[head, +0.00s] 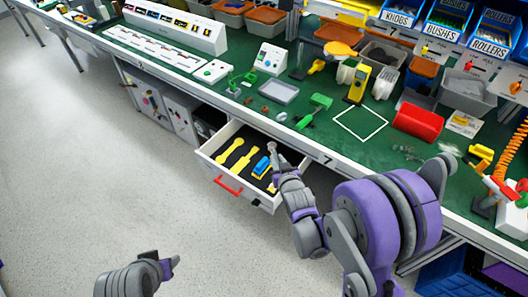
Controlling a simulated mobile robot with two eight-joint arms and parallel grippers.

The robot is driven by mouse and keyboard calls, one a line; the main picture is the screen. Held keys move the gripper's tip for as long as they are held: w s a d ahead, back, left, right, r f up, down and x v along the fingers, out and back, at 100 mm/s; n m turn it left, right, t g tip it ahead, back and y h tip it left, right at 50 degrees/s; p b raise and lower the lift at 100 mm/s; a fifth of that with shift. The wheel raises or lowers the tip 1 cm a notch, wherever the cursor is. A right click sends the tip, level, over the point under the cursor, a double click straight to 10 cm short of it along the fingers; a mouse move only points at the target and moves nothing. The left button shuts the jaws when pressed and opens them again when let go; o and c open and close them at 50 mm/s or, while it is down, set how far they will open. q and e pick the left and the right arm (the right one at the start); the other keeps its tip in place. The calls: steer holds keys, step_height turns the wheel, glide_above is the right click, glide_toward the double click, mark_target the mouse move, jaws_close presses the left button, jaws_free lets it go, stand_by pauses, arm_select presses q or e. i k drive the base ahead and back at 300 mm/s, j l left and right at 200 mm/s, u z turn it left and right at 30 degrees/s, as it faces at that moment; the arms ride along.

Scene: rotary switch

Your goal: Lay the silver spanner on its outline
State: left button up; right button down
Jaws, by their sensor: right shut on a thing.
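An open drawer (207,158) below the bench has a dark lining with yellow tool-shaped outlines (243,160). A blue tool (261,168) lies beside them with some yellow showing around it. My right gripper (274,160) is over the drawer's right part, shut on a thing. A small grey end at its tip looks like part of the silver spanner, but the fingers hide most of it and its outline cannot be made out. My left gripper (172,262) is over the floor at the lower left, away from the drawer; its jaws are too small to read.
The drawer has a red handle (228,188) at its front. The green bench (338,93) above carries a white square outline (361,123), a yellow meter (358,83), a red cylinder (418,122) and several bins. The floor (90,150) at left is clear.

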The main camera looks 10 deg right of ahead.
mark_target(226, 154)
steer(key=i+j, duration=1.05)
steer(key=j, duration=0.25)
